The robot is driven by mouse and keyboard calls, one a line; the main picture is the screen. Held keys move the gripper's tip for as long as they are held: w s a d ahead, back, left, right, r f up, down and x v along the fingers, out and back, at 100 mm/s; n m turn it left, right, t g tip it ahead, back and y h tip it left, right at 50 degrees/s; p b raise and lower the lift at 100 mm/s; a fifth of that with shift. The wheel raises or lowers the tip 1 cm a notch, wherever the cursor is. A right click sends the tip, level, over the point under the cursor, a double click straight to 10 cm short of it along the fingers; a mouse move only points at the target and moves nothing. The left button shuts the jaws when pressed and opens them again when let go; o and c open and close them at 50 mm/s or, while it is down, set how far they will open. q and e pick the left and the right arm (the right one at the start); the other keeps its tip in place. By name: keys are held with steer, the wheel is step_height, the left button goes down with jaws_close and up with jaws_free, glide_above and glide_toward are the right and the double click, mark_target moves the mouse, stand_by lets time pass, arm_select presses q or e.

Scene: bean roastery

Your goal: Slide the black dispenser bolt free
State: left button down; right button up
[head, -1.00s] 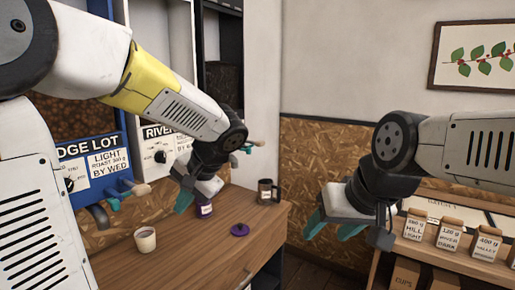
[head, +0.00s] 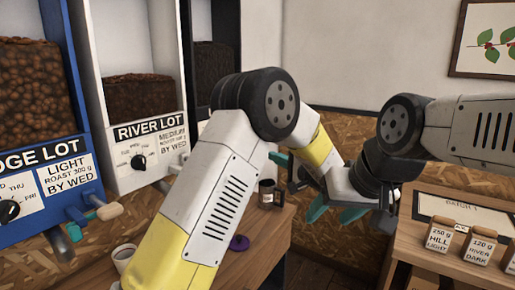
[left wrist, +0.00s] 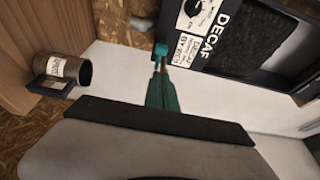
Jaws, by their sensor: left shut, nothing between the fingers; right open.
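The black dispenser (head: 203,60) stands at the back left, its lower part hidden behind my left arm in the head view. In the left wrist view its black front (left wrist: 215,55) carries a DECAF label. Beside that front is a small pale knob, apparently the end of the black bolt (left wrist: 141,24); the rest of the bolt is hard to make out. My left gripper (head: 278,158) is shut and empty; its teal fingers (left wrist: 161,78) point towards the bolt, and I cannot tell whether they touch it. My right gripper (head: 336,212) is open and empty, right of the left one.
A blue dispenser (head: 45,180) and a white River Lot dispenser (head: 140,130) stand to the left. Several labelled bags (head: 440,238) stand on the right table.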

arm_select(q)
steer(key=shift+w, duration=0.1)
steer(key=x, duration=0.9)
steer(key=shift+w+a, duration=0.3)
steer(key=s+a, duration=0.2)
steer(key=s, duration=0.1)
steer(key=shift+s+a, duration=0.15)
stand_by(0.3)
